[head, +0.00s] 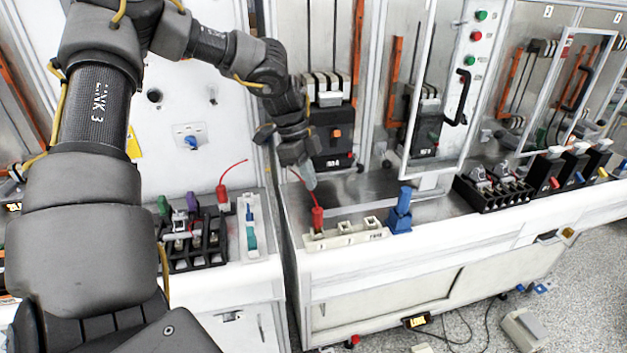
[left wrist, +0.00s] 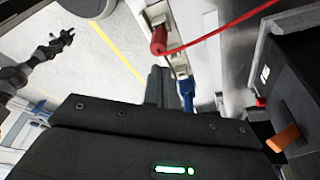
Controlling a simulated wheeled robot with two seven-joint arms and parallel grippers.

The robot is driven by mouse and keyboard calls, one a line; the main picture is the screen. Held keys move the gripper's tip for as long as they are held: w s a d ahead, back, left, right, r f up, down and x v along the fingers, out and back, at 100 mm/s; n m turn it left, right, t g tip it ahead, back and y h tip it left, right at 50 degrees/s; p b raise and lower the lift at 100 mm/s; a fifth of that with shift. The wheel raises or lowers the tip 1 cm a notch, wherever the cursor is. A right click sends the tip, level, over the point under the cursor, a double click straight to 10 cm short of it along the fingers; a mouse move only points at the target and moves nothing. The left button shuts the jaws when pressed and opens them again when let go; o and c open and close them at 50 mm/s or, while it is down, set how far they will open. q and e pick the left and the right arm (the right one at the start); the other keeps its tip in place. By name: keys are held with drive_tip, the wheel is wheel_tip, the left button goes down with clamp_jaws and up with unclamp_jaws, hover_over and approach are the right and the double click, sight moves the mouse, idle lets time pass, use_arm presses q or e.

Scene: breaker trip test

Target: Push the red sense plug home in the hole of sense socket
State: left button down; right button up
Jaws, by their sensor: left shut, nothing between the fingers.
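The red sense plug (head: 317,218) stands upright at the left end of a white socket strip (head: 345,236) on the bench, its red lead rising from its top. I cannot tell how deep it sits. In the left wrist view, the red plug (left wrist: 159,40) and its lead show beyond the fingers. My left gripper (head: 308,178) is shut and empty, just above and behind the plug, apart from it. Its fingers also show in the left wrist view (left wrist: 158,86). A small dark arm end, seemingly my right gripper (left wrist: 62,40), shows far off there; its jaws are unclear.
A blue block (head: 399,215) stands right of the strip. A black breaker (head: 333,135) with an orange switch is behind the gripper. Another red plug (head: 222,196) stands on the left bench by a black terminal block (head: 190,255). A glazed door frame (head: 480,110) stands open at right.

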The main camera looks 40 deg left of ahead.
sight(317, 210)
use_arm(q)
drive_tip(key=b+x, duration=0.1)
drive_tip(key=x, duration=0.1)
drive_tip(key=b+x, duration=0.2)
drive_tip(key=x, duration=0.1)
drive_tip(key=shift+s+a, duration=0.1)
drive_tip(key=shift+s, duration=0.1)
drive_tip(key=shift+f, duration=0.35)
drive_tip(key=shift+b, duration=0.3)
drive_tip(key=shift+s+d+f+b, duration=0.15)
drive_tip(key=shift+d+f+b, duration=0.05)
drive_tip(key=shift+f+b, duration=0.1)
drive_tip(key=shift+r, duration=0.15)
